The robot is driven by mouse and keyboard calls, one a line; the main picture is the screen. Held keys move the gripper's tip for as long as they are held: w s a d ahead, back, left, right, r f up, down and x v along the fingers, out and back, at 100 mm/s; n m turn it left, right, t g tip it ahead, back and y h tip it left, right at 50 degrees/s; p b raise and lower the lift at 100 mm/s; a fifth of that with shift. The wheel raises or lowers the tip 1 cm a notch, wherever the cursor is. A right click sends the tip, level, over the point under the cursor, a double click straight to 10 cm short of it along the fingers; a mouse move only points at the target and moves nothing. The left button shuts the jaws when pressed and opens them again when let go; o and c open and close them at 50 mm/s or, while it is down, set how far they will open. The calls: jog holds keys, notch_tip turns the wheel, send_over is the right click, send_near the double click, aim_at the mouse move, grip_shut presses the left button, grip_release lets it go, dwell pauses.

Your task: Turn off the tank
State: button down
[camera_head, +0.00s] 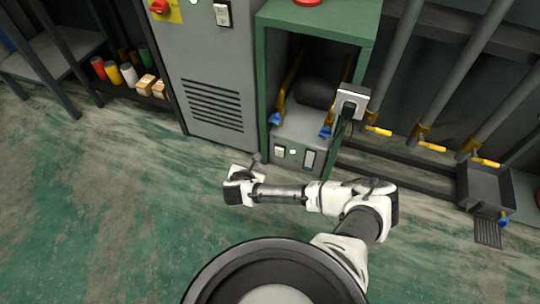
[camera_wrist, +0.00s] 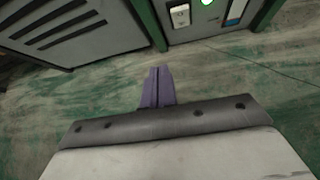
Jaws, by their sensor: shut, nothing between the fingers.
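A green-framed unit (camera_head: 265,75) stands at the top centre in the head view. Inside it lies a dark cylinder (camera_head: 316,92), perhaps the tank, above a grey box (camera_head: 301,130). The box front has a white rocker switch (camera_head: 279,151), a lit green light (camera_head: 293,152) and a pale bluish panel (camera_head: 309,158). In the wrist view the switch (camera_wrist: 180,15) and green light (camera_wrist: 207,2) show at the top edge. My gripper (camera_head: 257,158) is low in front of the unit's left side, apart from it. Its fingers (camera_wrist: 158,70) are together and empty.
A grey cabinet (camera_head: 212,100) with vents stands left of the unit. Blue-handled valves (camera_head: 326,132) flank the cylinder. A plug box (camera_head: 352,102) with a black cable hangs at the right post. Pipes with yellow handles (camera_head: 432,147) stand right. Green floor is clear in front.

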jog(key=shift+h, duration=0.6)
jog(key=d, duration=0.1)
jog(key=d+f, duration=0.2)
jog(key=shift+d, duration=0.4)
jog(key=b, duration=0.6)
send_near(278, 152)
jog(key=s+f+x, duration=0.1)
jog(key=x, duration=0.4)
jog(key=shift+w+d+r+b, duration=0.1)
jog(key=shift+w+b, duration=0.1)
jog(key=shift+w, duration=0.2)
jog(key=shift+w+r+b, duration=0.1)
jog(key=shift+w+b, duration=0.05)
jog(key=shift+w, duration=0.25)
jog(key=shift+r, duration=0.1)
